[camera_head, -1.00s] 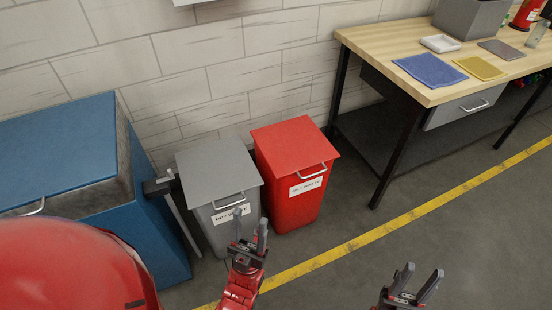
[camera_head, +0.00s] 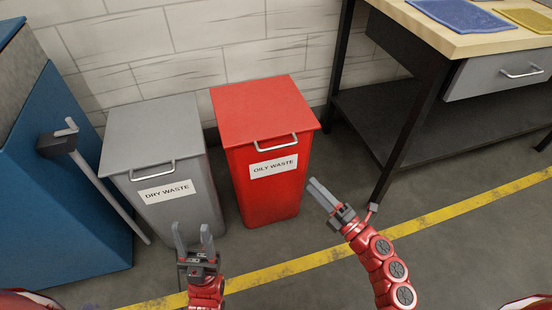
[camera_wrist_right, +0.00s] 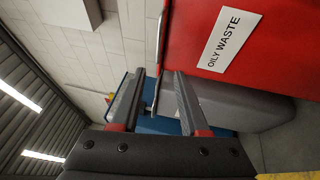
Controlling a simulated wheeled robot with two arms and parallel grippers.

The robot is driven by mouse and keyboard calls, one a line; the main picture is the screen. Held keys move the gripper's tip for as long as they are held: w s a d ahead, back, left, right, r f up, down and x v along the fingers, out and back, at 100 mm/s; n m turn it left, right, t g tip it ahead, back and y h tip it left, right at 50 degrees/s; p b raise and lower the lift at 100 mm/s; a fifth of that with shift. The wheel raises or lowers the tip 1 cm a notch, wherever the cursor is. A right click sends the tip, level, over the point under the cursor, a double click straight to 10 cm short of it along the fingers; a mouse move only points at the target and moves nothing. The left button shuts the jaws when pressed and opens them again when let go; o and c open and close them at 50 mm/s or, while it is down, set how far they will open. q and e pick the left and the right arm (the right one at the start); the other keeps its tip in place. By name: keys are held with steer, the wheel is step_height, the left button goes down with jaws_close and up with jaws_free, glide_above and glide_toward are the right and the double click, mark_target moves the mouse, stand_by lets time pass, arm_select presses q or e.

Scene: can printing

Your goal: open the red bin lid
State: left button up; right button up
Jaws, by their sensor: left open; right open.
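The red bin (camera_head: 268,195), labelled OILY WASTE, stands beside the grey bin. Its red lid (camera_head: 262,108) is closed, with a metal handle (camera_head: 275,144) along the front edge. My right gripper (camera_head: 315,188) is in front and to the right of the red bin, below handle height in the picture and apart from the handle. In the right wrist view my right gripper (camera_wrist_right: 159,74) is open and empty, with the red bin (camera_wrist_right: 270,70) at upper right and the metal handle (camera_wrist_right: 159,40) beyond the fingertips. My left gripper (camera_head: 192,230) is open and empty in front of the grey bin.
The grey bin (camera_head: 175,200), labelled DRY WASTE, stands left of the red one. A blue container (camera_head: 60,220) with a side lever is at far left. A workbench (camera_head: 455,40) with dark legs stands at right. Open floor with a yellow line lies in front.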

mark_target(276, 147)
steer(key=b+x, duration=0.2)
steer(key=x, duration=1.5)
steer(key=shift+c, duration=0.2)
jaws_close()
stand_by(0.6)
